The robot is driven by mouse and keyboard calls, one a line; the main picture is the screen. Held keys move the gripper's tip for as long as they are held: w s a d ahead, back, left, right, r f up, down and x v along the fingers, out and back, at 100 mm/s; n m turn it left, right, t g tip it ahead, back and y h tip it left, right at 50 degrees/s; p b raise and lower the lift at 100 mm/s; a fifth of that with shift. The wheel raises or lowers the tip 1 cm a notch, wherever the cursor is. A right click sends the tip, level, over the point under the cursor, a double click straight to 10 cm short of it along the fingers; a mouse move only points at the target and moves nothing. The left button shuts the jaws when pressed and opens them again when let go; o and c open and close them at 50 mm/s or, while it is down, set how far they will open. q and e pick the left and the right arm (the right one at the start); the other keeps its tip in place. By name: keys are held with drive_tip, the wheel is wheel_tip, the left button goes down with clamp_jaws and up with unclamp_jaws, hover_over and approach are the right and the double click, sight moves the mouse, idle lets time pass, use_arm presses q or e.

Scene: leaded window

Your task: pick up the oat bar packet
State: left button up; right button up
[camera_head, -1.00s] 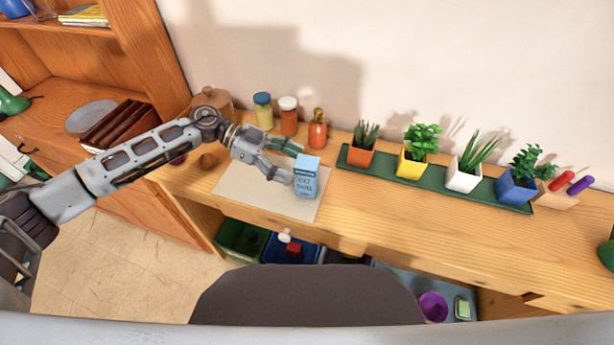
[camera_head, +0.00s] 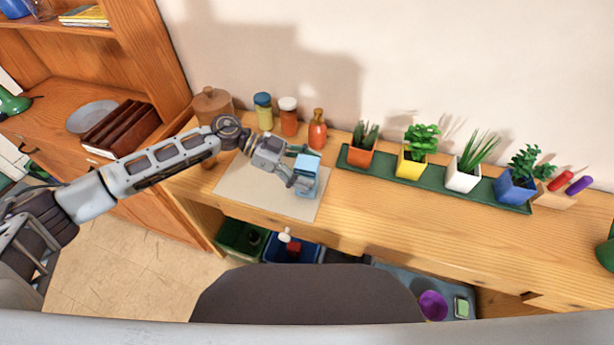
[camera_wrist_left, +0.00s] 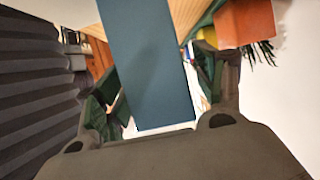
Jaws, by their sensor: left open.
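The oat bar packet (camera_head: 307,167) is a small light-blue box standing upright on a pale mat (camera_head: 240,190) on the wooden counter. My left gripper (camera_head: 305,170) reaches it from the left, with its open fingers around the packet, one on the far side and one on the near side. The near finger hides part of the packet's printed front. In the left wrist view the packet (camera_wrist_left: 148,65) shows as a dark blue face between the two open fingers. I cannot tell whether either finger touches it. My right gripper is not in view.
Jars and an orange bottle (camera_head: 317,130) stand behind the mat, by the wall. A green tray (camera_head: 440,187) with potted plants lies to the right of the packet. A brown round pot (camera_head: 212,105) stands at the back left. Bare counter shows in front of the tray.

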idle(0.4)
use_arm(q)
drive_tip(key=c, duration=0.9)
drive_tip(key=shift+c, duration=0.2)
drive_tip(key=shift+r, duration=0.1)
